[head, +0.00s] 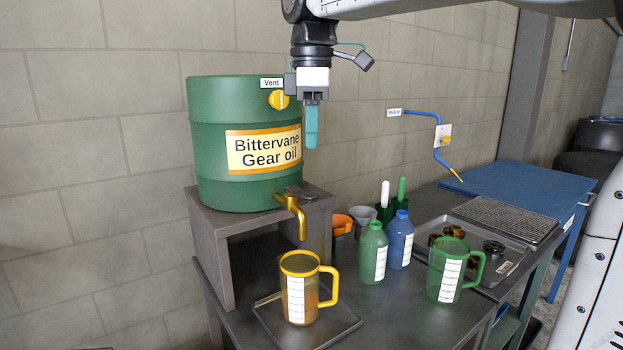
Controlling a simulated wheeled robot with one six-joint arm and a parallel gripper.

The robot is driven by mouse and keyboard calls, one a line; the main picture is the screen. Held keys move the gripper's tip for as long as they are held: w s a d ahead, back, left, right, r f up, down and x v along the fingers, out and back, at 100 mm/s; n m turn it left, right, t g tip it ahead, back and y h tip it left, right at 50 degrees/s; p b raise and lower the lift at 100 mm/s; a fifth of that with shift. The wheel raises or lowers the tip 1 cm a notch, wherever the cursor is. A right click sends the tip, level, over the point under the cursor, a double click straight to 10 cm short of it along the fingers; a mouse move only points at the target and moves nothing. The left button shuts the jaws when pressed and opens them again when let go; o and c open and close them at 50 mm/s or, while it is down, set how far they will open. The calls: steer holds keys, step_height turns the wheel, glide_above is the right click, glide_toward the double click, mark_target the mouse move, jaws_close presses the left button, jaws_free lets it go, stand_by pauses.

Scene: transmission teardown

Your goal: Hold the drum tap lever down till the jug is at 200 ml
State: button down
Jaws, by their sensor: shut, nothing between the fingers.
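A clear jug with a yellow rim and handle (304,288) stands upright below the tap on a shallow tray (345,331). The jug looks amber inside and has a white scale strip; I cannot read the level. No stream shows below the spout. My gripper (311,142) points down, shut and empty, in front of the drum's right side, above the lever and apart from it.
A yellow vent knob (279,100) is on the drum near my gripper. Right of the jug stand a green bottle (373,252), a blue bottle (400,240) and a green jug (450,270). A metal tray with parts (520,262) and a blue bench (520,190) lie further right.

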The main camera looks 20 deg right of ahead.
mark_target(311, 195)
steer(key=shift+r+n, duration=1.35)
steer(key=shift+n, duration=0.35)
steer(key=shift+r+n, duration=1.35)
steer(key=shift+n, duration=0.35)
step_height(311, 195, down, 14)
steer(key=shift+f, duration=0.1)
